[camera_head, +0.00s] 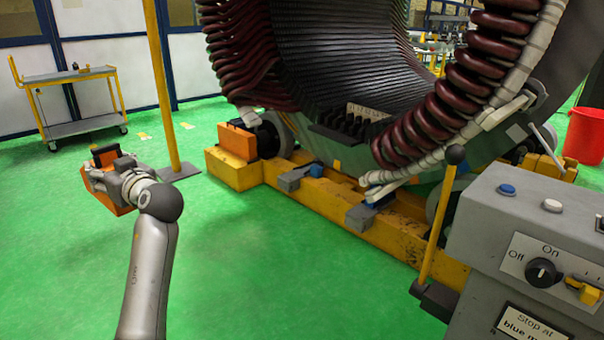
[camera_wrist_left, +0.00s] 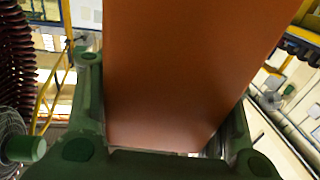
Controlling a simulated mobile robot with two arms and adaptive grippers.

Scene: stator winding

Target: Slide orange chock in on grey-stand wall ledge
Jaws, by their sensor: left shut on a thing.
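My left gripper (camera_head: 108,178) is shut on an orange chock (camera_head: 122,209) with a black handle on top. It holds the chock above the green floor at the left. In the left wrist view the chock (camera_wrist_left: 180,75) is a broad orange block between the two green-tinted fingers and fills the middle. A second orange chock (camera_head: 238,142) sits against a roller at the left end of the yellow base. I cannot make out a grey-stand wall ledge for certain. My right gripper is not in view.
The large stator (camera_head: 330,50) with dark red coils rests over the yellow base (camera_head: 330,205). A yellow post (camera_head: 160,90) stands behind my left gripper. A cart (camera_head: 75,100) is at the far left. A grey control box (camera_head: 480,215) fills the lower right. Green floor is clear between.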

